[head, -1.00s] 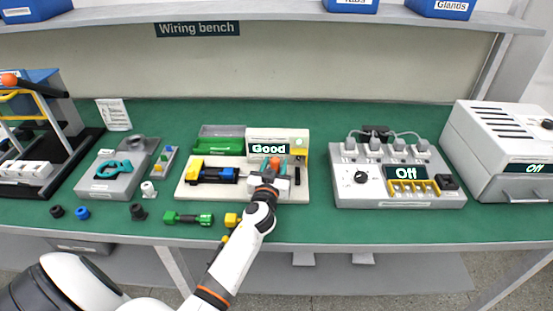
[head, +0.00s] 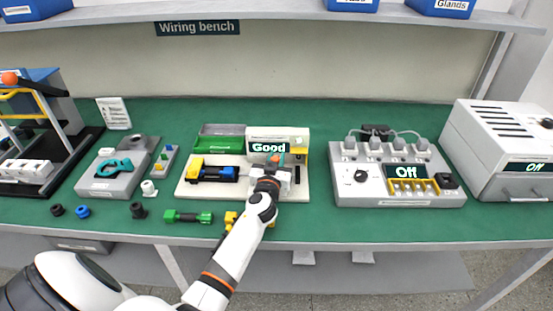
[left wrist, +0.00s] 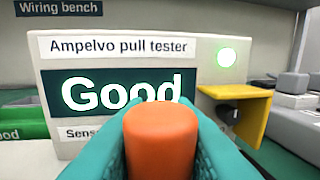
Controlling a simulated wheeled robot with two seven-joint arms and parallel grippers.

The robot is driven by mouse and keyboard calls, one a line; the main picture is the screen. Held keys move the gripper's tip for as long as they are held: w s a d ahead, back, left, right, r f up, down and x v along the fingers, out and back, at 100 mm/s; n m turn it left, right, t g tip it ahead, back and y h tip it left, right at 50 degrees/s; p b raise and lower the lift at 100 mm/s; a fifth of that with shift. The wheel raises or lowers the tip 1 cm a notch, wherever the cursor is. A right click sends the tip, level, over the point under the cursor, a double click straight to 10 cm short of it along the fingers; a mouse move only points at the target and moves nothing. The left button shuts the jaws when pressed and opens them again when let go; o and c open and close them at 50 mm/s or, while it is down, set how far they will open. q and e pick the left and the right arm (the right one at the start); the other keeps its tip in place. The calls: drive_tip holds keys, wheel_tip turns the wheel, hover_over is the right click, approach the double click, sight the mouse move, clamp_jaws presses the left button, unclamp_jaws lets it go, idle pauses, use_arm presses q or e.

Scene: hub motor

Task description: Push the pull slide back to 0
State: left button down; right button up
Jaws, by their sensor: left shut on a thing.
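The pull tester is a cream base (head: 215,194) with an upright panel (head: 292,136) whose display reads "Good". In the left wrist view the panel (left wrist: 120,47) carries the label "Ampelvo pull tester" and a lit green lamp (left wrist: 227,57). A blue, yellow and black connector (head: 213,173) lies on the base's left part. My left gripper (head: 274,168) is over the base's right part, at the slide. In the left wrist view its teal fingers (left wrist: 160,138) are shut on the orange slide knob (left wrist: 162,128). The gripper hides much of the slide, and no scale is readable. My right gripper is out of view.
A green connector (head: 188,216) and yellow parts (head: 232,218) lie in front of the tester. A green tray (head: 220,143) stands behind it. A grey box with an "Off" display (head: 372,188) stands right, with clear green mat between. A grey fixture (head: 112,180) stands left.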

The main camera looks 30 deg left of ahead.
use_arm(q)
drive_tip(key=s+a, duration=0.2)
drive_tip(key=a, duration=0.2)
drive_tip(key=shift+s+a, duration=0.35)
drive_tip(key=shift+s, duration=0.05)
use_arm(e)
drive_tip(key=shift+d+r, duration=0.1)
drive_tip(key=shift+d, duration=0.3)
use_arm(q)
drive_tip(key=c, duration=1.4)
unclamp_jaws()
drive_tip(key=shift+o, duration=0.8)
drive_tip(key=shift+s+a, duration=0.15)
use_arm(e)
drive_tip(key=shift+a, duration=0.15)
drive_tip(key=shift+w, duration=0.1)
